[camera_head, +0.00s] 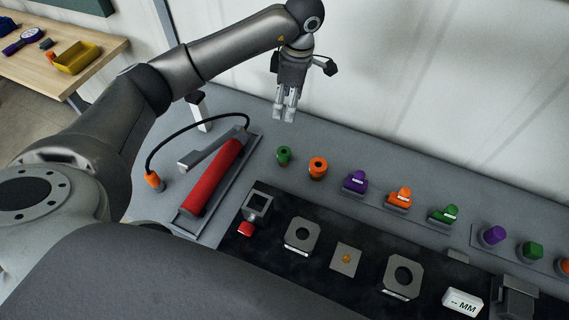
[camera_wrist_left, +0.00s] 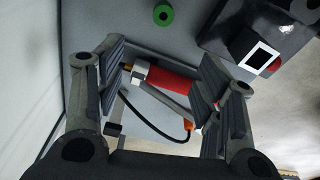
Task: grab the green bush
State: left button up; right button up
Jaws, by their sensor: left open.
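The green bush (camera_head: 284,155) is a small ring-topped piece standing upright on the grey bench in the head view, left of an orange bush (camera_head: 318,167). It also shows at the top edge of the left wrist view as a green ring with a dark hole (camera_wrist_left: 163,15). My left gripper (camera_head: 284,115) points down above the bench, apart from the green bush and just above it in the picture. In the left wrist view its fingers (camera_wrist_left: 163,85) are spread with nothing between them. My right gripper is not in view.
A red cylinder (camera_head: 212,178) with a black cable lies in a grey holder at left. A dark plate (camera_head: 275,255) with several fixtures fills the front. Purple, orange and green pieces stand in a row to the right. A wooden table (camera_head: 105,48) with a yellow bin (camera_head: 77,57) is far left.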

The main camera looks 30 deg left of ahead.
pick_arm(q)
notch_tip(320, 180, down, 10)
jog(key=f+b, duration=0.1)
jog(key=b, duration=0.7)
send_over(284, 151)
notch_tip(284, 151, down, 4)
jog(key=shift+w+d+f+p, duration=0.15)
jog(key=shift+f+p, duration=0.1)
jog(key=shift+p, duration=0.2)
jog(key=f, duration=0.1)
jog(key=f+p, duration=0.1)
jog(key=f, duration=0.3)
jog(key=shift+s+p, duration=0.25)
jog(key=shift+p, duration=0.1)
jog(key=shift+f, duration=0.25)
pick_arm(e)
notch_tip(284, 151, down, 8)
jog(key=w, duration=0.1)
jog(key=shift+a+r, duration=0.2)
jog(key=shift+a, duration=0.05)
pick_arm(q)
jog(key=shift+c, duration=0.4)
jog(key=c, duration=1.1)
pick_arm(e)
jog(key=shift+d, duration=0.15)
pick_arm(q)
jog(key=shift+w+r, duration=0.1)
